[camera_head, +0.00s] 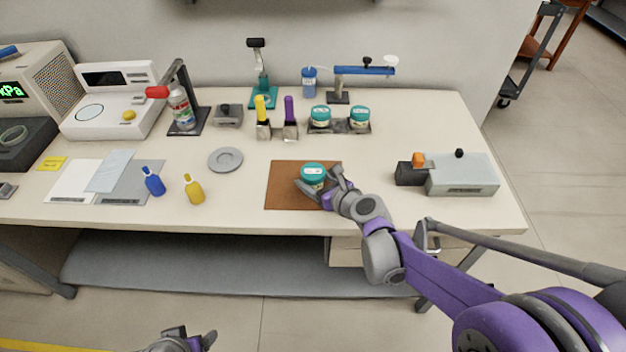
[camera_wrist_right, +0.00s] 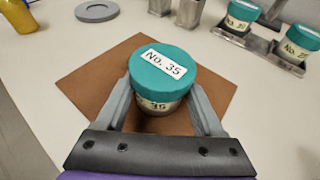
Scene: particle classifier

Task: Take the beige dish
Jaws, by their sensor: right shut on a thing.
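No dish that is clearly beige shows; a round grey dish (camera_head: 225,159) lies on the table left of the brown mat (camera_head: 285,198), and also shows in the right wrist view (camera_wrist_right: 97,11). My right gripper (camera_head: 319,181) is shut on a cream jar with a teal lid (camera_head: 313,170), labelled No. 35 in the right wrist view (camera_wrist_right: 163,62). Its fingers sit on either side of the jar, over the mat. I cannot tell whether the jar touches the mat. My left gripper (camera_head: 192,338) is at the bottom edge, partly cut off, away from the table.
Two similar teal-lidded jars (camera_head: 320,117) stand in a metal rack (camera_head: 340,127) behind the mat. Blue (camera_head: 153,182) and yellow (camera_head: 194,190) bottles stand at front left. A grey-green device (camera_head: 462,175) is at right. The table is bare between the grey dish and mat.

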